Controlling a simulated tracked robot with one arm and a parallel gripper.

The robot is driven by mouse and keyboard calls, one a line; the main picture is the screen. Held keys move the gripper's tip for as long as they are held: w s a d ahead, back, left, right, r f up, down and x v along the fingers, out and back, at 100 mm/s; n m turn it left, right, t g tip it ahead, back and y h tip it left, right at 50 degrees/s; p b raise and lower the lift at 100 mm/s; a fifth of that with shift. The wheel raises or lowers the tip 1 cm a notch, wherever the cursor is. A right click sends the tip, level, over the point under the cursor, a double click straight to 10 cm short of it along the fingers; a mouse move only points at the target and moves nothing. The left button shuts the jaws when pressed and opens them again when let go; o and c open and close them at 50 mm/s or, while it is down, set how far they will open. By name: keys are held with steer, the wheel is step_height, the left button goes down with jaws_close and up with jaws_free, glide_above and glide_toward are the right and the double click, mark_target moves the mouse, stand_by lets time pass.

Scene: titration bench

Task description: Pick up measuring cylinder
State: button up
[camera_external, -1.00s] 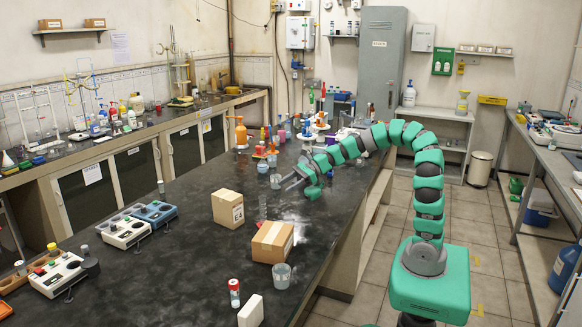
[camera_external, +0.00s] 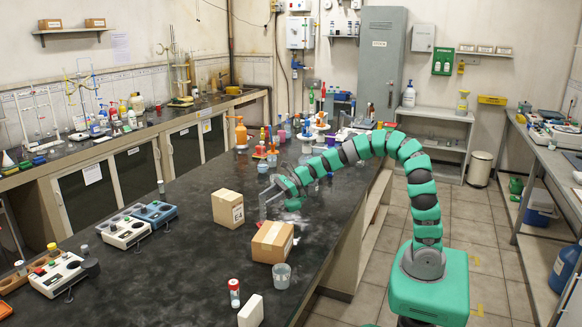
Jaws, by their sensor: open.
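The clear measuring cylinder (camera_external: 263,211) appears to stand upright on the black bench top, just behind the front cardboard box. It is small and faint, and the grey jaws partly hide it. My gripper (camera_external: 266,203) is low over the bench, its open jaws pointing down-left at the cylinder. The jaws overlap the cylinder in the picture; I cannot tell whether it is between them or whether they touch it.
Two cardboard boxes, one in front (camera_external: 272,242) and one to the left (camera_external: 228,208), stand close to my gripper. A clear beaker (camera_external: 281,276) stands before the front box. Bottles and flasks crowd the bench behind.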

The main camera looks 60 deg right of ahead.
mark_target(260, 203)
steer(key=b+x, duration=0.1)
steer(key=x, duration=0.4)
steer(key=shift+d, duration=0.1)
steer(key=shift+r, duration=0.1)
jaws_close()
